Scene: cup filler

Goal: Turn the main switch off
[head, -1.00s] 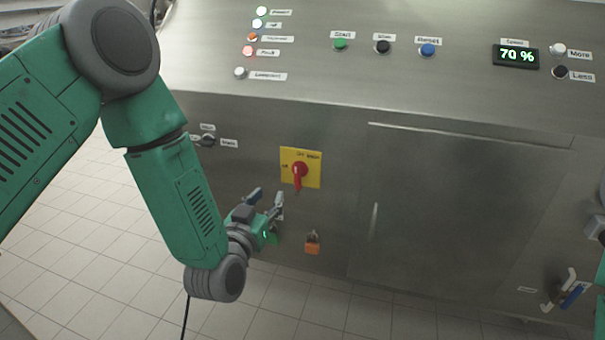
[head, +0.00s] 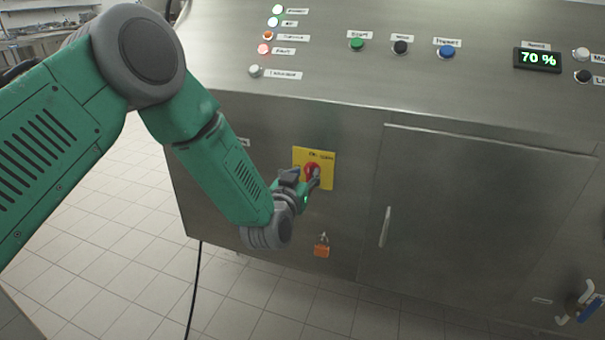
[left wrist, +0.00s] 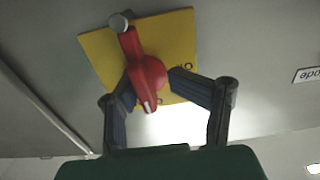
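The main switch is a red rotary handle (head: 312,170) on a yellow plate (head: 327,181) on the front of the steel cabinet. In the left wrist view the red handle (left wrist: 148,75) lies across the yellow plate (left wrist: 178,38), slanting, with a pale mark at its near end. My left gripper (head: 305,178) is at the switch, partly covering it in the head view. In the left wrist view its two fingers (left wrist: 150,85) are apart, one on each side of the handle's near end. Firm contact cannot be made out. My right gripper is not in view.
An orange padlock (head: 321,248) hangs below the switch. A cabinet door with a handle (head: 385,227) is to the right. Buttons and a 70 % display (head: 537,60) are on the sloped panel above. A blue-handled fitting (head: 583,308) is at the lower right.

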